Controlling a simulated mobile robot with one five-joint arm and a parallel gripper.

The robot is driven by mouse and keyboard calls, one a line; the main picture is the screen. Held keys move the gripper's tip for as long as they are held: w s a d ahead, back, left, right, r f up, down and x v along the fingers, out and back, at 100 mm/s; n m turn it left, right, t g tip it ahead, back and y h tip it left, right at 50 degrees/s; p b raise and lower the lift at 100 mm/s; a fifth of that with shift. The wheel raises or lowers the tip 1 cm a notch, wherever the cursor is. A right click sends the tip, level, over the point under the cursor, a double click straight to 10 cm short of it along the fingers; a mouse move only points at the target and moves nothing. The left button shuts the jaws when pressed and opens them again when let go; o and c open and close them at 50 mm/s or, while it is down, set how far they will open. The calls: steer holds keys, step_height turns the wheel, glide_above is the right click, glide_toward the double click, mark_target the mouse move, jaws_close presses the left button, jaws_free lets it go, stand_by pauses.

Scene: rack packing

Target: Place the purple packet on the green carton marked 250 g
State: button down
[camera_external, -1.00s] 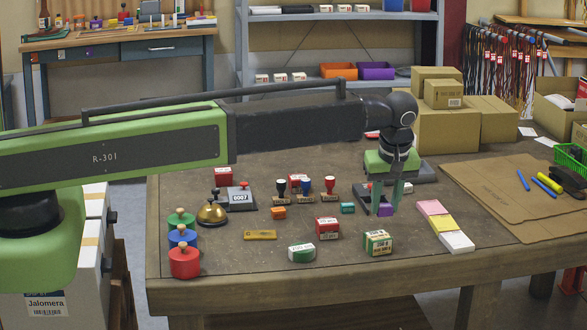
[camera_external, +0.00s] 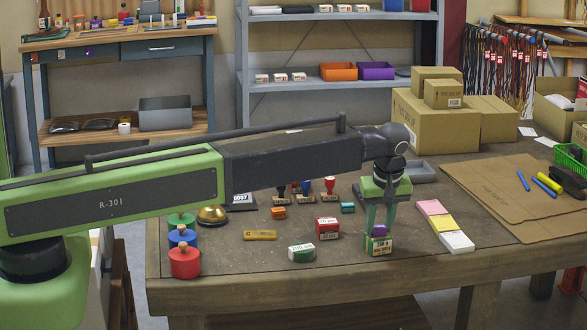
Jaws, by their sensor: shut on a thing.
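The purple packet (camera_external: 379,230) is between the fingertips of my gripper (camera_external: 380,229). My gripper is shut on it and points straight down.
Pink, yellow and white pads (camera_external: 443,223) lie close on the right. A grey tray (camera_external: 421,172) and cardboard boxes (camera_external: 434,128) are behind. Bare tabletop (camera_external: 346,264) lies in front.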

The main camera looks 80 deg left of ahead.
steer(key=shift+f, duration=0.1)
steer(key=c, duration=1.1)
jaws_free()
steer(key=shift+o, duration=0.2)
steer(key=p+v, duration=1.1)
steer(key=v, duration=0.1)
